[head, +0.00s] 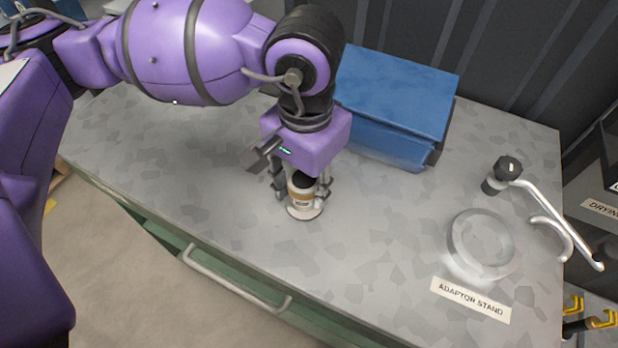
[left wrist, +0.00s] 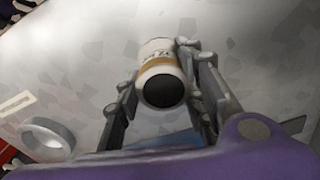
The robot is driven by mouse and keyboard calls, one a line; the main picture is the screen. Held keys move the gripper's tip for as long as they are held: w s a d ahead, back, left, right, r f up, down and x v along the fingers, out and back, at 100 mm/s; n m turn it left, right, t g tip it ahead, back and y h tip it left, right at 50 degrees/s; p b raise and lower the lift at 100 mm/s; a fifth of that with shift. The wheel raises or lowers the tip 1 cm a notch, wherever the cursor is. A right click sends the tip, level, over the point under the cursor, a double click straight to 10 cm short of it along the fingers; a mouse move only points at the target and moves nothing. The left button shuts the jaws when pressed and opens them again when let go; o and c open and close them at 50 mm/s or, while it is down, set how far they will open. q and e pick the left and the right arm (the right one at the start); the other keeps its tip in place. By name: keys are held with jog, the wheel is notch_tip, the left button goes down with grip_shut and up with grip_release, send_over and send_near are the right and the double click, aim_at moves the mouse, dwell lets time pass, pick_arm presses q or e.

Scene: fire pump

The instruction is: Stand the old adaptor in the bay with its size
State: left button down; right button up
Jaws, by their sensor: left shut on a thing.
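The adaptor (head: 305,208) is a short pale cylinder with a tan band, a dark round opening at its top and a wider rim at its foot. It is upright at the middle of the bench in the head view. My left gripper (head: 303,187) comes down from above and is shut on it. In the left wrist view the adaptor (left wrist: 158,60) sits between the fingers of the left gripper (left wrist: 163,85); the writing on its band is unreadable. I cannot tell whether its foot touches the bench. My right gripper and the size bays are not in view.
A blue box (head: 398,95) stands at the back of the grey bench (head: 370,240). At right are a pale ring (head: 482,244), an "ADAPTOR STAND" label (head: 471,299) and a metal lever with a black knob (head: 508,167). The bench is clear between the adaptor and the ring.

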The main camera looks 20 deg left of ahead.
pick_arm(q)
jog(key=shift+f, duration=0.2)
jog(key=c, duration=1.2)
grip_release()
jog(key=shift+o, duration=0.2)
jog(key=shift+r, duration=0.1)
